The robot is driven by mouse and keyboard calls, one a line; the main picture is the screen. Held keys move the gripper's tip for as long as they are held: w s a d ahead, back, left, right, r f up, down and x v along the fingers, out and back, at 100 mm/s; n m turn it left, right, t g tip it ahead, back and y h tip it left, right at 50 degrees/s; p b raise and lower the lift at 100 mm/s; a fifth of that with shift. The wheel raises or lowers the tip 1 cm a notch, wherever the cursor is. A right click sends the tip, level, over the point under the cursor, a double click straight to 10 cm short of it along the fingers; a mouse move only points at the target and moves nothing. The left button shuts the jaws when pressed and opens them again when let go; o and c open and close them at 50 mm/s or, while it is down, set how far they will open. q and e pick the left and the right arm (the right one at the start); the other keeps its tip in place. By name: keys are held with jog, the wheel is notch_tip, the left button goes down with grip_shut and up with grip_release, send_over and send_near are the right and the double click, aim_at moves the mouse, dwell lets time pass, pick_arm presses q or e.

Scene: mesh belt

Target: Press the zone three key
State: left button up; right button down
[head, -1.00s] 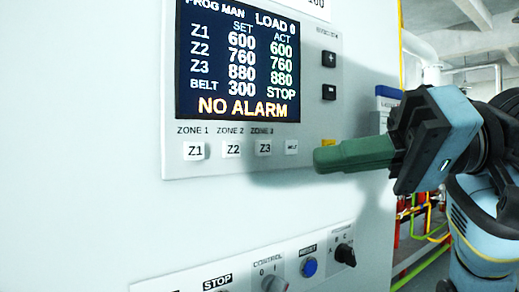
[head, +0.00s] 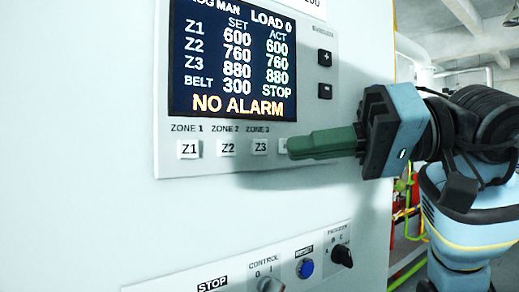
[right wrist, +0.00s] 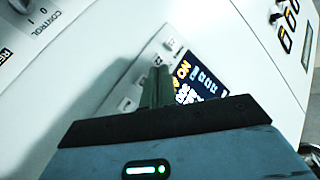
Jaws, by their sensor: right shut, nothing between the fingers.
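The zone three key, a white key marked Z3 (head: 260,147), sits under the "ZONE 3" label in the row below the display, right of the Z2 key (head: 226,148) and the Z1 key (head: 188,150). My right gripper (head: 290,146) is shut and empty, its green fingers pointing left. In the head view the fingertips lie just right of the Z3 key and cover most of the belt key. I cannot tell whether they touch the panel. The right wrist view shows the green fingers (right wrist: 157,88) over the key row. My left gripper is not in view.
The display (head: 232,60) reads NO ALARM. Plus (head: 325,58) and minus (head: 325,91) keys stand right of it. Below are a blue reset button (head: 305,268), a control selector (head: 270,285) and a black program selector (head: 342,256). Pipes show beyond the cabinet's right edge.

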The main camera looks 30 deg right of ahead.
jog(key=shift+w+a, duration=0.15)
jog(key=shift+w, duration=2.05)
jog(key=shift+w, duration=0.15)
dwell(0.3)
jog(key=shift+w, duration=0.25)
jog(key=shift+w, duration=0.35)
dwell(0.8)
jog(key=shift+s, duration=0.8)
jog(key=shift+s, duration=0.1)
jog(key=s, duration=0.4)
jog(key=shift+s+d, duration=0.2)
jog(key=shift+s, duration=0.2)
